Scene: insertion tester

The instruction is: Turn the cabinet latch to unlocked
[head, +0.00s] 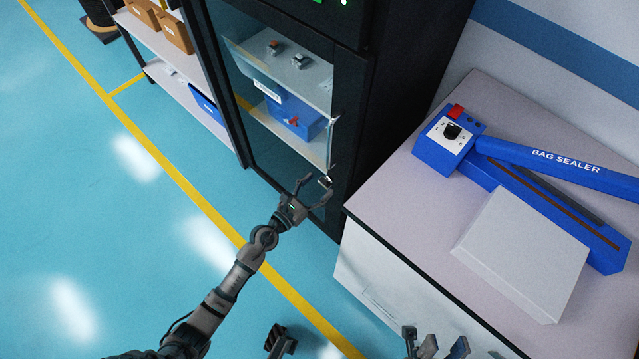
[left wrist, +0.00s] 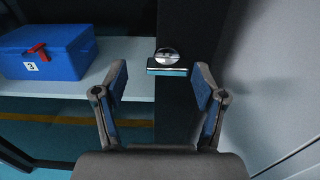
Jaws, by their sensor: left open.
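The cabinet (head: 358,110) is dark, with a glass door and shelves behind it. The latch (left wrist: 167,56) is a small round silver knob above a bright flat bar on the dark door frame. In the head view the latch (head: 325,182) is small, close to my gripper's fingers. My left gripper (head: 318,187) is open in front of the lower door edge. In the left wrist view its two blue-padded fingers (left wrist: 160,85) stand apart on either side below the latch, with nothing between them. My right gripper (head: 436,345) shows only partly at the bottom edge, so its jaws are unclear.
A blue box (left wrist: 45,50) with a red catch sits on a cabinet shelf. A bench (head: 395,210) right of the cabinet holds a blue bag sealer (head: 550,165) and a pale block (head: 525,255). A shelf rack (head: 190,95) stands left. Floor (head: 110,220) is open at left.

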